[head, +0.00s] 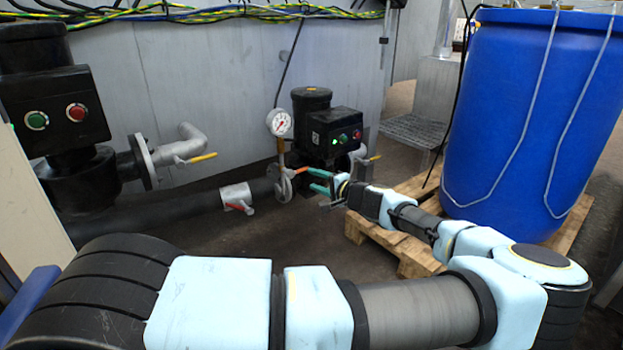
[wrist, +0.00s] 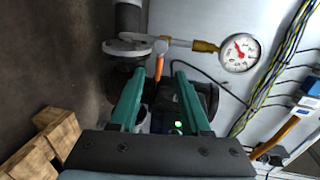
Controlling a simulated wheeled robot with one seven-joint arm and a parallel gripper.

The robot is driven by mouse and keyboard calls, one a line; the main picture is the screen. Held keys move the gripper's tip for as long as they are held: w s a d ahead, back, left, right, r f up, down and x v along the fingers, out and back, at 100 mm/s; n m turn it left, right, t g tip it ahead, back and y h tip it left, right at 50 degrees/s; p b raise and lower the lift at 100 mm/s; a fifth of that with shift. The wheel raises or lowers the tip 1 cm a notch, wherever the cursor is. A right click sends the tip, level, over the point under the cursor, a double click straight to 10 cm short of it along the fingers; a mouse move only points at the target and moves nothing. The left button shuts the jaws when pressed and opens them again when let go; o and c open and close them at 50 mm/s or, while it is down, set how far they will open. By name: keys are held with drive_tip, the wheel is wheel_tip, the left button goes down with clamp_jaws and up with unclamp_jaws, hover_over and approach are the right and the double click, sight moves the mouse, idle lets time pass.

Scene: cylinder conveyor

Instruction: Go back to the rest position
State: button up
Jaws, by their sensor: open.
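My gripper (head: 318,181) is at the end of my outstretched arm in the head view, near the pipework below a pressure gauge (head: 279,122). In the wrist view the two green fingers of my gripper (wrist: 158,82) are apart with nothing held between them. An orange valve handle (wrist: 160,60) shows just beyond the gap between the fingertips; whether a finger touches it I cannot tell. The gauge also shows at the upper right of the wrist view (wrist: 240,52).
A blue barrel (head: 530,115) stands on a wooden pallet (head: 405,262) right of my arm. A black actuator with buttons (head: 333,133) is behind my gripper; another (head: 62,110) is at the left. A dark pipe (head: 150,215) with a red-handled valve (head: 237,198) runs along the wall.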

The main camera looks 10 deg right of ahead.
drive_tip(key=s+a+f+n+g+y, duration=0.1)
drive_tip(key=s+a+f+n+g, duration=0.2)
drive_tip(key=a, duration=0.6)
drive_tip(key=a+f+n+g+y, duration=0.1)
drive_tip(key=a+f+n+g, duration=0.15)
drive_tip(key=a+g, duration=0.45)
drive_tip(key=s+a+n+g+h, duration=0.45)
drive_tip(key=s+a, duration=0.35)
drive_tip(key=s, duration=0.3)
drive_tip(key=s+a+r+n+t+h+p, duration=0.15)
drive_tip(key=s+r, duration=0.25)
drive_tip(key=r, duration=0.5)
drive_tip(key=s+r+h, duration=0.3)
drive_tip(key=s+r, duration=0.2)
drive_tip(key=r, duration=0.3)
wheel_tip(320, 180, up, 27)
drive_tip(key=p, duration=2.6)
drive_tip(key=shift+w+d+p, duration=0.2)
drive_tip(key=shift+w+p, duration=0.05)
drive_tip(key=shift+p, duration=0.05)
drive_tip(key=shift+f, duration=0.1)
